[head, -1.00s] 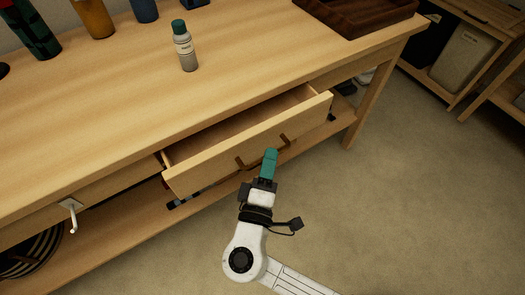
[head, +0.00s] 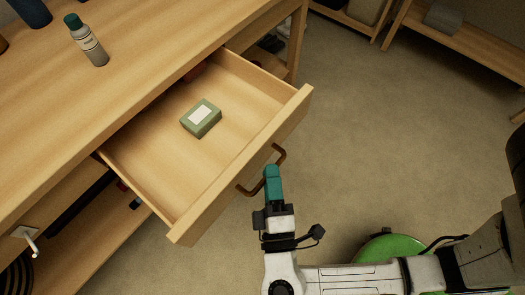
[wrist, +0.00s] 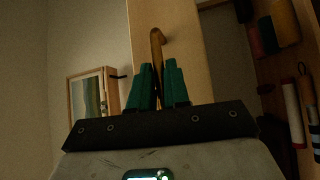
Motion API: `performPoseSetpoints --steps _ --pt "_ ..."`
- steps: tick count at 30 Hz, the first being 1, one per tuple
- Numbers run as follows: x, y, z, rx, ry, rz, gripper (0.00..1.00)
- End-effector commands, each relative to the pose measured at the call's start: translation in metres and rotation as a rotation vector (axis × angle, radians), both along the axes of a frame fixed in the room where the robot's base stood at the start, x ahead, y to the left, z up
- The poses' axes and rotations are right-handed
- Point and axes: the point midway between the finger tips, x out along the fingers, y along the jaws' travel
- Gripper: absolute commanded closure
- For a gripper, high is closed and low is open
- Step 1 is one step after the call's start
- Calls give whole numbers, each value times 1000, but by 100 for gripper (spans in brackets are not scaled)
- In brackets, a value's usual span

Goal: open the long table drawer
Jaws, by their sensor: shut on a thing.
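The long table drawer (head: 240,185) is pulled well out from under the wooden table (head: 150,55) in the head view. Its dark bronze bar handle (head: 281,153) is on the front panel. My gripper (head: 271,172), with teal fingers, is shut on the handle at about its middle. In the wrist view the teal fingertips (wrist: 158,82) stand on both sides of the handle (wrist: 156,42), with the wooden drawer front behind it. A green box with a white label (head: 201,118) lies inside the drawer. A reddish thing at the drawer's back is partly hidden by the tabletop.
A grey bottle with a teal cap (head: 87,42) stands on the tabletop. A white hook-like handle (head: 27,240) sticks out at the table's lower left. A low wooden shelf (head: 465,50) stands at the upper right. The floor (head: 400,150) between is clear.

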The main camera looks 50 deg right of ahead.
Motion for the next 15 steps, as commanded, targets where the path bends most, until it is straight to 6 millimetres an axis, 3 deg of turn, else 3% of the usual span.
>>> performPoseSetpoints --steps 11,12,15 --pt "-2 0 -1 1 3 2 100" --pt "-2 0 -1 1 3 2 82" --pt "-2 0 -1 0 2 2 72"
